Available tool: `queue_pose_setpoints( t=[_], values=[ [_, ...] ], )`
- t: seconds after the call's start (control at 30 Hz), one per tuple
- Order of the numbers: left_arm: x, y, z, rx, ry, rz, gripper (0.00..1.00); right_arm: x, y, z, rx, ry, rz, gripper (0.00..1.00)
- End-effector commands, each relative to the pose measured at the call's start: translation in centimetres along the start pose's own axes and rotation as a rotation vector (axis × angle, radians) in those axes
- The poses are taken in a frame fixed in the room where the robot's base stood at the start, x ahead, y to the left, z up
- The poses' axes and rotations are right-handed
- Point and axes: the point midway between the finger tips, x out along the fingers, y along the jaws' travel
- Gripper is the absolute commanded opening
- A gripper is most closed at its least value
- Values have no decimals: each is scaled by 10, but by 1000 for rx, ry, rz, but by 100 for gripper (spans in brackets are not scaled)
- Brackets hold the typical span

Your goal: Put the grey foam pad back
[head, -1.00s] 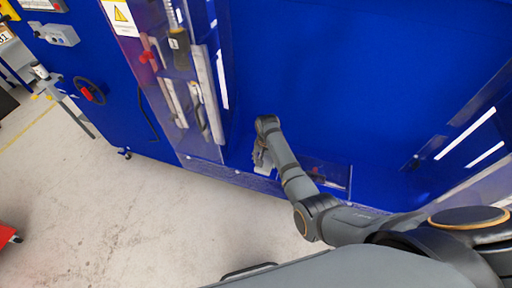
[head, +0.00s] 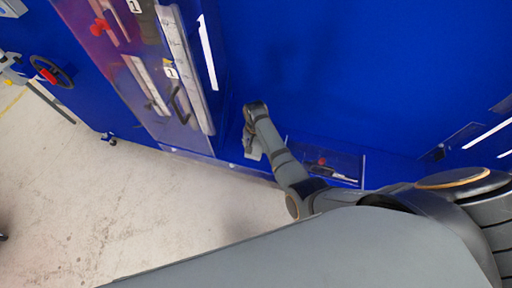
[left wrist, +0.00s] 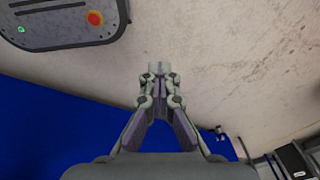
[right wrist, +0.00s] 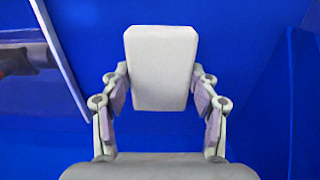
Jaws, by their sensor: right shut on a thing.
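The grey foam pad (right wrist: 161,68) is a pale, block-shaped piece held upright in the right wrist view. My right gripper (right wrist: 160,85) is shut on it, with one finger against each side. In the head view my right gripper (head: 251,143) hangs close to the blue machine front, and its fingers and the pad are too small to tell apart clearly. My left gripper (left wrist: 159,72) shows in the left wrist view with its fingertips together and nothing between them. It is outside the head view.
The blue machine (head: 330,60) fills the back, with a clear door panel (head: 160,75) at the left. A small clear-walled bin (head: 325,165) sits right of my right gripper. A handwheel (head: 50,72) stands out at the far left. Pale floor (head: 130,210) is open at the lower left.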

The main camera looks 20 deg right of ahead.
Motion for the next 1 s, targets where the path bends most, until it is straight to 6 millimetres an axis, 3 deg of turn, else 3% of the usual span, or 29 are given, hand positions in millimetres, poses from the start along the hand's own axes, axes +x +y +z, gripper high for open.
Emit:
queue_pose_setpoints(
  t=[0.07,0.13,0.3,0.33,0.5,0.87,1.0],
  values=[
    [-2,0,-11,-1,15,0,0,0,2,1,0,0,3,26],
    [-2,0,-10,-1,12,0,0,0,2,1,-1,-1,3,26],
    [-1,0,26,2,-39,1,0,5,1,1,-1,-1,3,26],
    [-1,1,31,2,-47,1,0,5,1,1,-1,-1,3,61],
    [-2,0,39,2,-59,1,0,4,1,1,-1,-1,3,83],
    [-3,0,9,1,-14,0,0,-1,1,0,-1,0,2,83],
    [-28,-2,9,1,-19,0,0,-26,1,0,-1,-1,2,83]
  ],
)
